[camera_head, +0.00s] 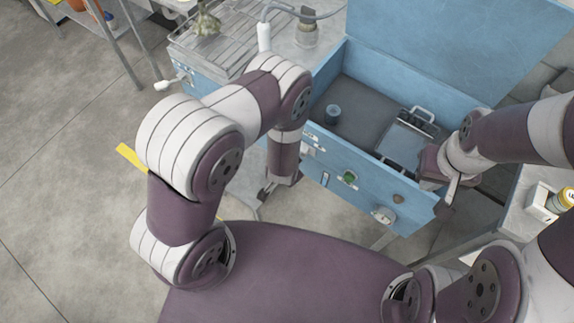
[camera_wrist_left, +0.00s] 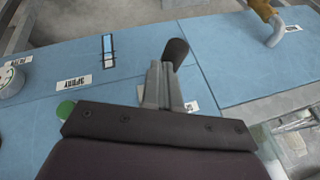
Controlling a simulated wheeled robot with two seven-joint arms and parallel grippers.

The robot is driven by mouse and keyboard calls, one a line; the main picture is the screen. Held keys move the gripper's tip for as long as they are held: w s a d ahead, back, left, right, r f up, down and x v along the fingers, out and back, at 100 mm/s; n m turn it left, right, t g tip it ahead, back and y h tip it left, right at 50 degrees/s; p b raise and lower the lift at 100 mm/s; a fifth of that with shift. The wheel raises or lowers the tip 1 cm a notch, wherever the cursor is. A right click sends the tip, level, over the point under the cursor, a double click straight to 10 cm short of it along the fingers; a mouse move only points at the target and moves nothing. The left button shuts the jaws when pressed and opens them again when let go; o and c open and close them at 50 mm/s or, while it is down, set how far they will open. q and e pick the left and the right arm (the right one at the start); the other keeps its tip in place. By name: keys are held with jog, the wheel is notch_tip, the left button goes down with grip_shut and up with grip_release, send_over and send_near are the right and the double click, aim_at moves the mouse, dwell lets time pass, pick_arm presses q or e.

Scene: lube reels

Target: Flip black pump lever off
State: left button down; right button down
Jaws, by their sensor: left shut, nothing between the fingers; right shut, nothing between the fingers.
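The black pump lever (camera_wrist_left: 177,52) shows in the left wrist view as a dark rounded handle just past my left fingertips. My left gripper (camera_wrist_left: 160,80) is shut and empty beside its lower part; I cannot tell whether they touch. In the head view, my left gripper (camera_head: 264,192) is low in front of the blue cabinet, partly behind my forearm, and the lever is not clearly seen. My right gripper (camera_head: 448,203) is shut and empty at the right end of the cabinet front.
Bare floor lies left.

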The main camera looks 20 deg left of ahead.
pick_arm(q)
jog(key=shift+a, duration=0.1)
jog(key=shift+w+a, duration=0.25)
jog(key=shift+a, duration=0.25)
jog(key=shift+w+a, duration=0.25)
jog(key=shift+a, duration=0.2)
jog(key=shift+d, duration=0.15)
